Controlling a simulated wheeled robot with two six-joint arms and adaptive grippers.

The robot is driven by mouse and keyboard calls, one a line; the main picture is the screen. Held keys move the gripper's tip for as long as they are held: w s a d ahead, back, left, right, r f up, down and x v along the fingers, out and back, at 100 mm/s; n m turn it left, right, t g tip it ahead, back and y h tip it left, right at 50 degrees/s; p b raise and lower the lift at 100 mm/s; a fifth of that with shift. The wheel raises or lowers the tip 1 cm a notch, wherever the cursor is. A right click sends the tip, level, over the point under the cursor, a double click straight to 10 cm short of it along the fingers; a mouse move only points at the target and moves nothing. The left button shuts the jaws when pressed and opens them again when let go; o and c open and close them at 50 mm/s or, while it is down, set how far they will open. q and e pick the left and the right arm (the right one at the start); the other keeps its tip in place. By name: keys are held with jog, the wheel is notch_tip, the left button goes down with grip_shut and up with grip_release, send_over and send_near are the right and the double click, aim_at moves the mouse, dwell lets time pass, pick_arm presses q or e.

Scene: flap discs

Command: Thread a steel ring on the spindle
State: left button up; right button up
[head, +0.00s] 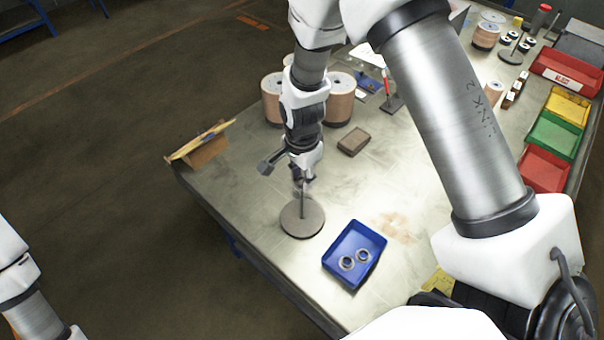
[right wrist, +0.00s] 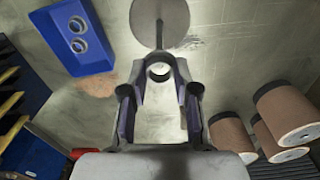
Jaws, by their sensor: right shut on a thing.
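My right gripper (head: 302,182) is above the spindle (head: 303,203), a thin upright rod on a round grey base (head: 290,222). In the right wrist view its fingers (right wrist: 159,78) are shut on a steel ring (right wrist: 159,72) at their tips. The spindle (right wrist: 159,36) shows just past the ring's far edge; no rod is visible in the ring's hole. The ring's height relative to the rod's tip is hard to tell. Two more steel rings (head: 347,264) lie in a blue tray (head: 338,277) right of the base. My left gripper is out of view.
A brown block (head: 353,141) and several wood-coloured drums (head: 340,100) stand behind the gripper. A cardboard piece (head: 205,150) is at the table's left edge. Red, green and yellow bins (head: 556,134) line the right. The bench (head: 262,240) is bare between the base and its front-left edge.

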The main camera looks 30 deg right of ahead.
jog(key=shift+f+b, duration=0.3)
jog(key=shift+f, duration=0.45)
jog(key=shift+f+b, duration=2.35)
jog(key=shift+f, duration=1.7)
jog(key=o, duration=0.8)
jog(key=shift+o, duration=0.2)
notch_tip(320, 180, up, 12)
